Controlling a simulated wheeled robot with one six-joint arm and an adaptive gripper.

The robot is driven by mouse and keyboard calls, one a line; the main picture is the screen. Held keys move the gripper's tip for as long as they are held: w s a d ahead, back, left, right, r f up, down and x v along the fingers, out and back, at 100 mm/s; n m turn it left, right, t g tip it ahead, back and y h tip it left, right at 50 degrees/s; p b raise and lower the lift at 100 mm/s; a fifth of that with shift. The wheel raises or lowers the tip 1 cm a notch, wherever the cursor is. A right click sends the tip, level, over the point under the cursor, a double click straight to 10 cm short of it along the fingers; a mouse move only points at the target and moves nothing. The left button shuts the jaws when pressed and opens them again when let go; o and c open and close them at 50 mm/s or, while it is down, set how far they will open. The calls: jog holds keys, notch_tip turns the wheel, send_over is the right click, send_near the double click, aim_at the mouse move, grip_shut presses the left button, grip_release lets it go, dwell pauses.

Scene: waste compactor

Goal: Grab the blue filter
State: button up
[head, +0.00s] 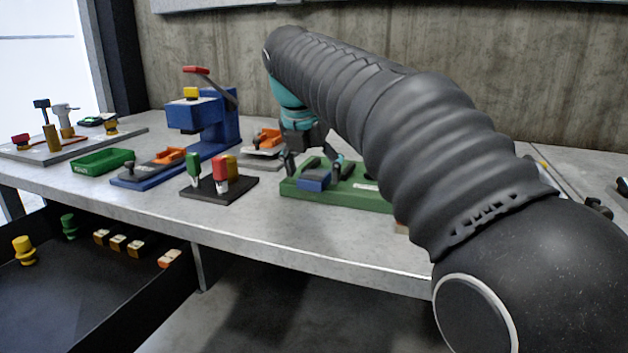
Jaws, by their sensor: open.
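A small blue block (314,181), which looks like the blue filter, sits on the green base plate (373,198) on the table. Dark raised parts stand beside and behind it on the plate. My gripper (313,165) points down over the green plate, with one finger left of the blue block and the other to its right. The fingers are apart, and nothing shows held between them. I cannot tell whether a fingertip touches the block. My dark arm hides the right end of the plate.
A black stand (220,188) with green, red and yellow-brown pieces is left of the green plate. A blue press (203,118) with a red handle stands behind it. A green tray (103,161) lies further left. A concrete wall (210,45) closes the back.

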jog(key=shift+f, duration=0.1)
jog(key=c, duration=1.3)
